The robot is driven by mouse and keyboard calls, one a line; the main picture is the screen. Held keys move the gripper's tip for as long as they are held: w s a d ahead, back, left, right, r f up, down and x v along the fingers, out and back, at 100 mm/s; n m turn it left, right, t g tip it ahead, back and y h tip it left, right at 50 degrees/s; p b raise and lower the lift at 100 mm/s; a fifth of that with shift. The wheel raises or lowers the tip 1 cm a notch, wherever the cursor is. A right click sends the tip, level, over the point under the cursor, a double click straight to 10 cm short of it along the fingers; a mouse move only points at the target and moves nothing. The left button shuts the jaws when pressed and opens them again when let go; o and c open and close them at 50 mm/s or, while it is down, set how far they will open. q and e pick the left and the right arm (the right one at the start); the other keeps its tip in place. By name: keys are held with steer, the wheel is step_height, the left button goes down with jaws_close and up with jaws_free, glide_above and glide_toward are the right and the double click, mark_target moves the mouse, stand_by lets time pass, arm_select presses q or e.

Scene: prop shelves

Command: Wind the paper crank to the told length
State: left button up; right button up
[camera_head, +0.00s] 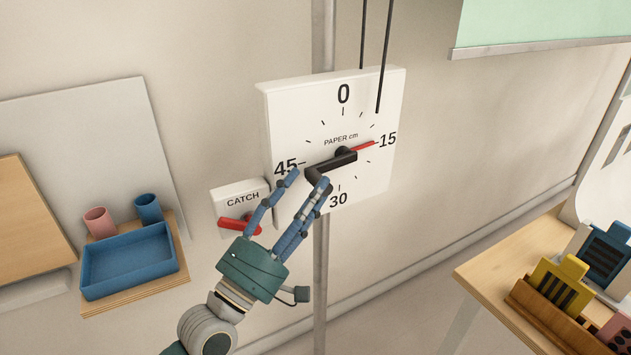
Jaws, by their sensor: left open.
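The white paper dial (376,178) is fixed to a grey post, marked 0, 15, 30 and 45 under "PAPER cm". Its red pointer (364,147) points to about 15. The black crank (337,160) sits at the dial's centre, with its arm reaching to the lower left. My left gripper (308,183) is open, its fingertips at the crank's outer end; I cannot tell whether they touch it. A white plate marked "CATCH" (228,192) is left of the dial, with a red lever (236,225) partly behind the gripper. My right gripper is not in view.
A small wooden shelf (168,283) at left holds a blue tray (86,283) and two cups, pink (98,222) and blue (148,208). A wooden table (500,262) at right carries a rack of coloured blocks. Black rods hang above the dial. A green sheet (545,20) hangs upper right.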

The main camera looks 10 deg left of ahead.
arm_select(q)
steer(key=v, duration=0.9)
steer(key=shift+c, duration=0.5)
